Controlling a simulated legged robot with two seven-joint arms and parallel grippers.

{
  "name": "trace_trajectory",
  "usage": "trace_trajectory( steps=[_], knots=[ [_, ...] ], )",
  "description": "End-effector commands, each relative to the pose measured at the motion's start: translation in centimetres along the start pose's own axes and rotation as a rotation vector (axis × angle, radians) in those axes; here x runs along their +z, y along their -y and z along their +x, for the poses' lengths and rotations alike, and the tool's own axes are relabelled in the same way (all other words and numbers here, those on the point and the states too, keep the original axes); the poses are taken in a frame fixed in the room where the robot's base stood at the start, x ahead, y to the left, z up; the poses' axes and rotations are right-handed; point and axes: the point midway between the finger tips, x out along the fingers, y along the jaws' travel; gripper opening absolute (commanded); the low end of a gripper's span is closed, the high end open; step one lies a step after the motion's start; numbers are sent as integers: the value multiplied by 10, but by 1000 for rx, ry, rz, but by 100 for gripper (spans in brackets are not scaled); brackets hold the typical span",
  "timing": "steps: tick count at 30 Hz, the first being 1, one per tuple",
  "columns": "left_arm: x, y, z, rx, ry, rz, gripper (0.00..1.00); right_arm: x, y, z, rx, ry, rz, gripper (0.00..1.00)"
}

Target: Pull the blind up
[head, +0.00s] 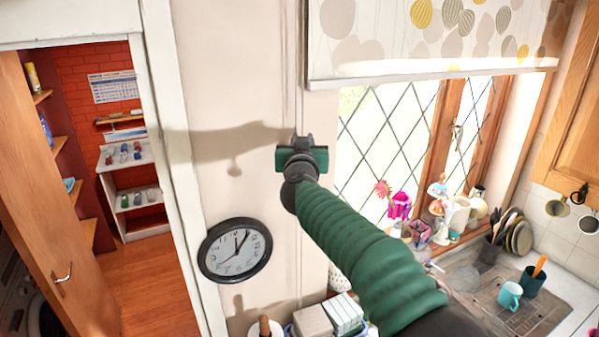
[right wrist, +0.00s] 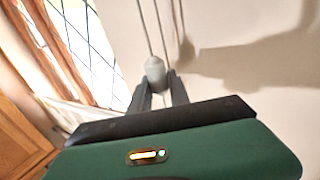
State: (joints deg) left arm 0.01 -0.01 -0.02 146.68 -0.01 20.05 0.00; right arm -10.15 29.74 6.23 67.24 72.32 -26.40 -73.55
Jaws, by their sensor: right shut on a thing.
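The roller blind (head: 345,45), cream with leaf shapes in grey and yellow, covers the top of the leaded window. Its white bottom bar (head: 430,75) hangs across the upper panes. Thin cords (head: 298,60) run down the wall left of the blind. My right gripper (head: 302,139) is at these cords, against the wall beside the window. In the right wrist view, my right gripper (right wrist: 160,88) is shut on the pale cord pull (right wrist: 155,70), which shows at the fingertips with cords rising from it. My left gripper is not in view.
A round black-rimmed clock (head: 235,250) hangs on the wall below left. Flowers and ornaments (head: 440,205) stand on the sill. A sink area with a teal mug (head: 510,295) is at lower right. An open doorway (head: 150,270) is at left.

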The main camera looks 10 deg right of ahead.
Motion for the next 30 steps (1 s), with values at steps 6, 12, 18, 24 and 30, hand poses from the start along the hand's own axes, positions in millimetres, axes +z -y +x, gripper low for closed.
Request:
trace_trajectory(
  steps=[6,12,18,24,30],
  knots=[
    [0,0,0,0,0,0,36,-56,7,-1,-14,-2,9,0],
    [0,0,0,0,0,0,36,-83,5,0,-9,1,7,0],
    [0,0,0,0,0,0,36,-93,6,0,-10,2,2,0],
    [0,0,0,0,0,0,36,-94,6,0,-10,3,0,0],
    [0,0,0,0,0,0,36,-94,6,0,-9,3,0,28]
  ],
)
